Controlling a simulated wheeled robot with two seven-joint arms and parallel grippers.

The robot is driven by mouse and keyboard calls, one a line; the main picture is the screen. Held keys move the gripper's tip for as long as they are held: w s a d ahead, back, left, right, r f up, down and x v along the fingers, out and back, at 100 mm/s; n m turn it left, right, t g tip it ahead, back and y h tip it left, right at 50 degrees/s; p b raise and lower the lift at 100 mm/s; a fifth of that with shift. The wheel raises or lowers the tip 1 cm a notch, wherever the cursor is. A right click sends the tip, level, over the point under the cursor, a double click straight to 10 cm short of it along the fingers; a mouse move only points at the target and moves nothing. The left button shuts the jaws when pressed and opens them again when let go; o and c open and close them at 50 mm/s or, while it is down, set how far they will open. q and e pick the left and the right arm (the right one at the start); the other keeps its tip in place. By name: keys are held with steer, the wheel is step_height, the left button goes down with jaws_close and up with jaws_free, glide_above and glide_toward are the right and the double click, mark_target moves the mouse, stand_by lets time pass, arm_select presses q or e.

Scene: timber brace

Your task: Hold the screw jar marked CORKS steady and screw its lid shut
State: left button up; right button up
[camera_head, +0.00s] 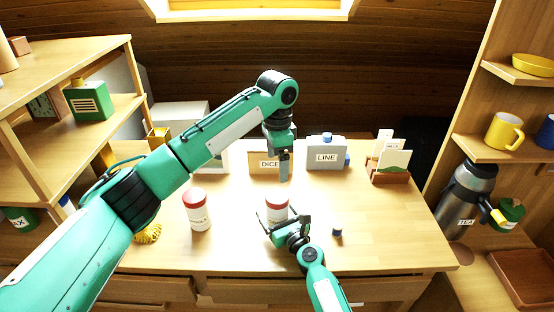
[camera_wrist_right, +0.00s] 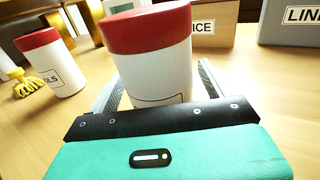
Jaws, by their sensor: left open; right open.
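A white jar with a red lid (camera_head: 277,200) stands upright on the table in front of me. It fills the middle of the right wrist view (camera_wrist_right: 150,60), its lid on top; its label is mostly hidden, so I cannot read CORKS. My right gripper (camera_head: 284,222) is open, with its fingers on either side of the jar's white body; I cannot tell whether they touch it. My left gripper (camera_head: 284,175) is open and points down, above or just behind the jar's lid in the head view.
A similar red-lidded jar (camera_head: 198,209), its label ending in OLS, stands to the left. Boxes marked DICE (camera_head: 258,163) and LINE (camera_head: 326,156) stand behind. A card holder (camera_head: 390,165) is at the right.

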steer(key=v, duration=1.3)
steer(key=shift+s+d+p, duration=0.2)
steer(key=shift+s+p, duration=0.1)
steer(key=shift+s, duration=0.05)
steer(key=shift+f, duration=0.1)
